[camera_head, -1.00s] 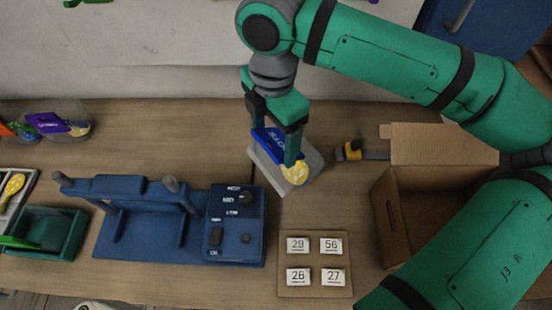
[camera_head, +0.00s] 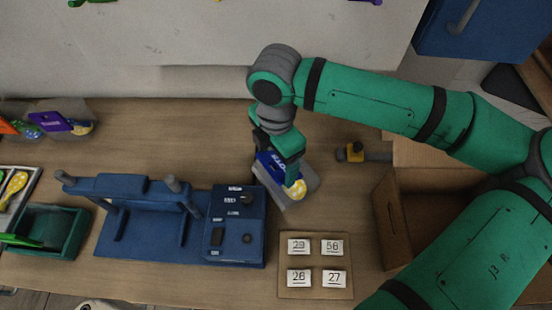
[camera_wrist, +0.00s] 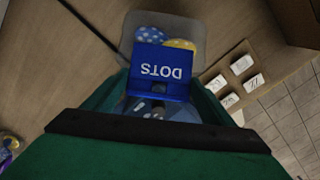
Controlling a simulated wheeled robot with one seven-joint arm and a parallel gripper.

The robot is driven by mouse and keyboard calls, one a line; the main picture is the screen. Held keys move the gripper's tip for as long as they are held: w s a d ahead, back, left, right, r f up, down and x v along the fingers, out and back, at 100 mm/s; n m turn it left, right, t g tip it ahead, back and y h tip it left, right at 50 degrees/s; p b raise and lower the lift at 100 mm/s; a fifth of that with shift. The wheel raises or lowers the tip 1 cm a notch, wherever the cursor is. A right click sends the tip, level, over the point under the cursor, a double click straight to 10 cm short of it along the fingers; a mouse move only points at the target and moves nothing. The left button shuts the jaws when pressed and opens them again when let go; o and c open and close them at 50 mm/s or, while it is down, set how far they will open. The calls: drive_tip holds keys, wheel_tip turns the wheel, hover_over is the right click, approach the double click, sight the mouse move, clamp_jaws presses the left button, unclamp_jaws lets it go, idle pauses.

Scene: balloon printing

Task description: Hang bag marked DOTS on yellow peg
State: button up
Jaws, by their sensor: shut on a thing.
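The bag marked DOTS (camera_head: 302,203) is a clear bag with a blue header card and a yellow dotted balloon showing. My gripper (camera_head: 278,165) is shut on its header end, just above the table and to the right of the blue machine. In the wrist view the word DOTS reads upside down on the blue card (camera_wrist: 162,72), with blue and yellow dotted balloons beyond it. Part of the bag is hidden by my fingers. A small yellow tip, possibly the yellow peg (camera_head: 217,1), shows on the wall at the top edge of the head view, mostly cut off.
A blue machine (camera_head: 235,225) stands left of the bag. A board with numbered tiles (camera_head: 315,262) lies below it, and an open cardboard box (camera_head: 395,225) stands right. Other bags (camera_head: 55,122) lie far left. Table behind is clear.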

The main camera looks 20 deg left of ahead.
drive_tip(key=shift+f, duration=0.1)
drive_tip(key=o, duration=1.4)
drive_tip(key=shift+f, duration=0.1)
drive_tip(key=shift+w+r, duration=0.15)
drive_tip(key=shift+r, duration=5.3)
